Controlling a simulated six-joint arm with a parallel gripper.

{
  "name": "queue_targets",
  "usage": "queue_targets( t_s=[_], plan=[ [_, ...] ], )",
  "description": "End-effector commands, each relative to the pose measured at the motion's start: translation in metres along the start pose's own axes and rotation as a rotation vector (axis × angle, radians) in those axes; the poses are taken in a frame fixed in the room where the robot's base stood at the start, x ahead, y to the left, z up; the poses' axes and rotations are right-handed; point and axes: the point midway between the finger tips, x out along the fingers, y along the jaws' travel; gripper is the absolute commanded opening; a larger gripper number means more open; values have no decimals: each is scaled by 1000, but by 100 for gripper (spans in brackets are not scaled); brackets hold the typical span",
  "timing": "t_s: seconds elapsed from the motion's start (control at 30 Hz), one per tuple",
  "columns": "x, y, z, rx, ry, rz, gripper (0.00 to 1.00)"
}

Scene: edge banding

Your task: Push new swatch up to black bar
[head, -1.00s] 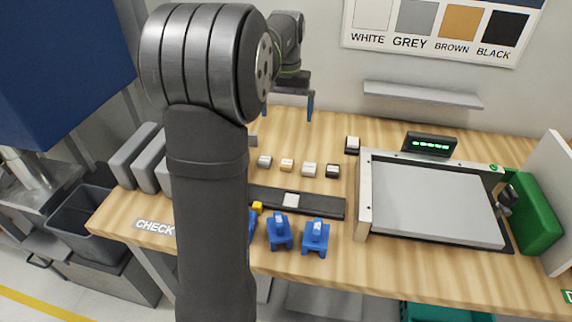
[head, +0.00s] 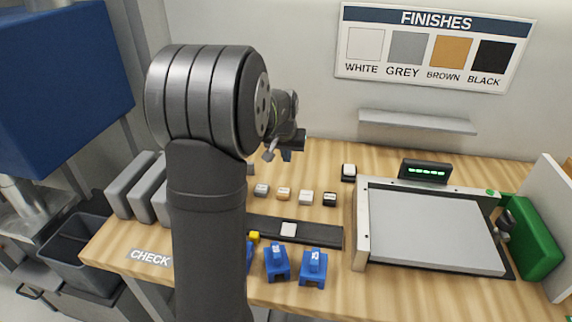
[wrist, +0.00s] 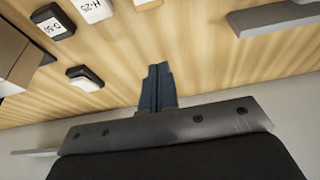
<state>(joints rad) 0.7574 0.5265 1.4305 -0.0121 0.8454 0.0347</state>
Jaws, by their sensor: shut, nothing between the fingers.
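A small white swatch (head: 288,229) lies on a long black strip (head: 322,236) near the front of the table in the head view. I cannot tell for sure that this strip is the black bar of the task. My gripper (head: 278,153) is behind the strip and the row of blocks, partly hidden by my arm. Its blue fingers (wrist: 157,88) are together in the wrist view, with nothing between them. It is apart from the swatch.
Several small capped blocks (head: 306,198) stand in a row behind the strip. A framed grey panel (head: 430,230) fills the right side. A black block with a white top (head: 348,172) stands behind.

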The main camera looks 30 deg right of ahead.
Motion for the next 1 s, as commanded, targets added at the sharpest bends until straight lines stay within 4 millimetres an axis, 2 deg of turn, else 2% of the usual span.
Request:
queue_targets(
  t_s=[0.43,0.5,0.7,1.0],
  plan=[
    [91,0,2,0,-6,0,0],
    [81,0,13,0,-2,0,0],
    [74,0,33,0,-3,0,0],
    [73,0,38,0,-2,0,0]
  ],
)
